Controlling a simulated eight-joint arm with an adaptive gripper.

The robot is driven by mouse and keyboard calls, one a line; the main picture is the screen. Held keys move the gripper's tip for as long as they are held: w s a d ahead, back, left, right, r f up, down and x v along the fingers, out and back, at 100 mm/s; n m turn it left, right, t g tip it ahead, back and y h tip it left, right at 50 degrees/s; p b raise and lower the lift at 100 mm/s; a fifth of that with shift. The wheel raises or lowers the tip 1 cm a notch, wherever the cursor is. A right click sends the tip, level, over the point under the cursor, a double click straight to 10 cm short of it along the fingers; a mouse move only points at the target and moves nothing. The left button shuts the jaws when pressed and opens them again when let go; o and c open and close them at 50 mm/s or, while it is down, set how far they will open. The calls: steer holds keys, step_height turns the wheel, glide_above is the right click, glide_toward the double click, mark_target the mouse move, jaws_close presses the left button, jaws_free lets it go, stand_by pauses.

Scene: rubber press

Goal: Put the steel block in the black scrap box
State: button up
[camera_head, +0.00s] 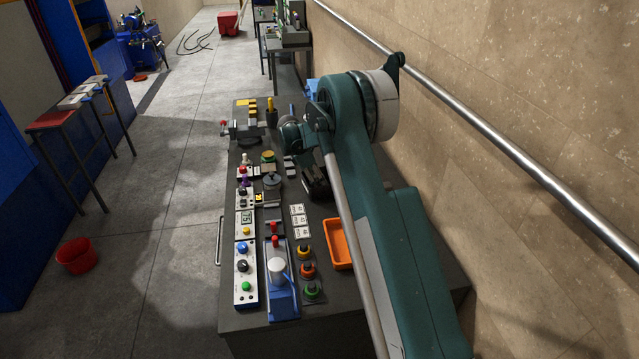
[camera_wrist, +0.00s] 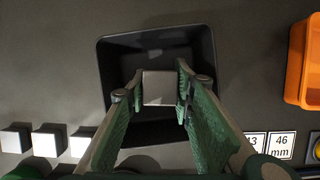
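The steel block (camera_wrist: 158,88) is a pale grey square-faced piece in the wrist view. My gripper (camera_wrist: 159,90) has its two green fingers against the block's left and right sides and appears shut on it. The block shows over the opening of the black scrap box (camera_wrist: 118,62), with dark box walls around it. How high the block is above the box floor is hard to tell. In the head view the black box (camera_head: 318,186) is partly covered by my arm, and the fingers and block cannot be made out there.
Several pale blocks (camera_wrist: 48,139) stand in a row left of the box in the wrist view. White number tags (camera_wrist: 281,146) lie to its lower right. An orange tray (camera_head: 337,244) is nearer on the bench. A blue press (camera_head: 281,285) and control panels (camera_head: 245,262) line the left side.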

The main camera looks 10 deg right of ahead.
steer(key=o, duration=0.4)
steer(key=shift+c, duration=0.2)
steer(key=shift+r, duration=0.2)
steer(key=v, duration=1.2)
stand_by(0.3)
